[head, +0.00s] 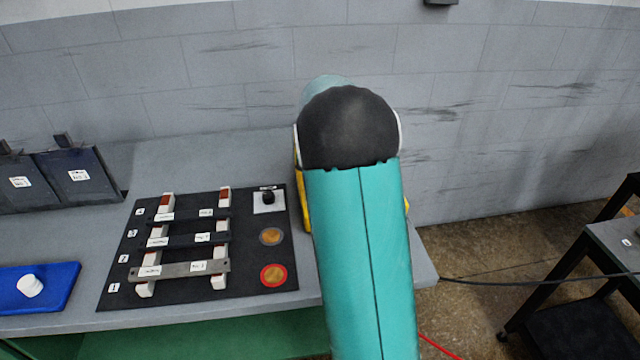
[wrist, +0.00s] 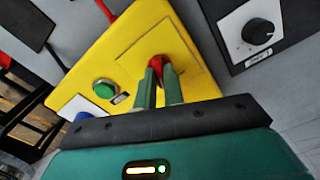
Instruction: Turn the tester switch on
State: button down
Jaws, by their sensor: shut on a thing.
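The yellow tester box (wrist: 125,50) fills the upper middle of the wrist view. A red switch handle (wrist: 157,62) stands on its raised square plate. My gripper (wrist: 160,75) has its two green fingers closed around the red handle; their tips partly cover it, so its setting is hard to read. A green round button (wrist: 104,88) sits on the box left of the fingers. In the head view only yellow edges of the tester box (head: 304,205) show beside my arm, and the gripper is hidden behind it.
Right of the box in the wrist view is a black knob (wrist: 257,31) on a white plate. In the head view a black board (head: 120,285) holds several bars on white posts. A blue tray (head: 60,275) with a white piece lies at left. A grey wall stands behind.

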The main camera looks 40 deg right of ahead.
jog(key=shift+m, duration=0.5)
jog(key=c, duration=1.5)
grip_release()
notch_tip(320, 180, up, 14)
